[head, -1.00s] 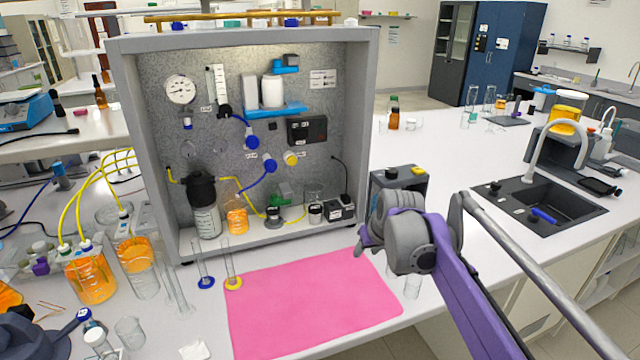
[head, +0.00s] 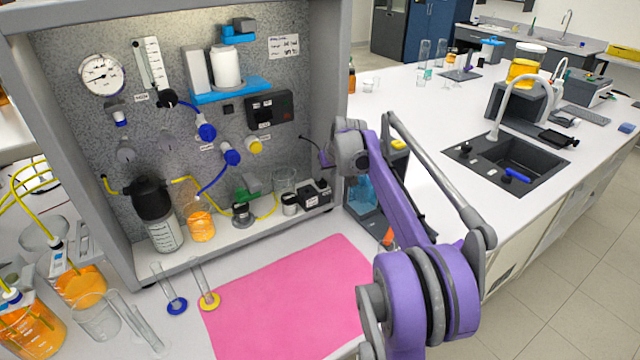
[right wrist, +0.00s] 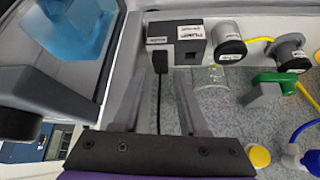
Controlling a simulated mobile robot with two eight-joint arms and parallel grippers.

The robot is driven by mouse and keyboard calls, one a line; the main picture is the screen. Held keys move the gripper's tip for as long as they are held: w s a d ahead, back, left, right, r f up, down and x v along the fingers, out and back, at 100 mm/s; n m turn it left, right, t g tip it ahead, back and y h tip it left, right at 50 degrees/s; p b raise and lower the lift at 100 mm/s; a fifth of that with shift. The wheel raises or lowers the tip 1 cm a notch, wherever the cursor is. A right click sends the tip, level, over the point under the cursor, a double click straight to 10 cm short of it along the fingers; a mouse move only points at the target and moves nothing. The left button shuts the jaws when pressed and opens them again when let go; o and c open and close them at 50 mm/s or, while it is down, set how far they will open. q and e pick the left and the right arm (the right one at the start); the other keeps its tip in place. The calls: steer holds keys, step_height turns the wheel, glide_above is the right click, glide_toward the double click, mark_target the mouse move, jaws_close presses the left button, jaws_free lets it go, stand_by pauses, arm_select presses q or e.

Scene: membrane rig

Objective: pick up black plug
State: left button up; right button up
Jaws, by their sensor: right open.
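The black plug (right wrist: 160,60) shows in the right wrist view, seated at the edge of a dark labelled box (right wrist: 182,46). Its thin black cable runs down the picture between my fingers. My right gripper (right wrist: 168,78) is open and empty, its fingertips close to the plug, one on either side of the cable. I cannot tell whether they touch the plug. In the head view the same box (head: 316,194) stands at the right end of the rig floor, and my right arm hides most of the plug's surroundings. My left gripper is not in view.
The rig's grey right side wall (head: 325,60) stands close to my right arm. The pink mat (head: 290,300) in front is clear. A dark device (head: 365,205) stands right of the rig.

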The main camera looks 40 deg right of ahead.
mark_target(322, 181)
steer(key=x, duration=0.5)
steer(key=shift+w, duration=0.45)
jaws_close()
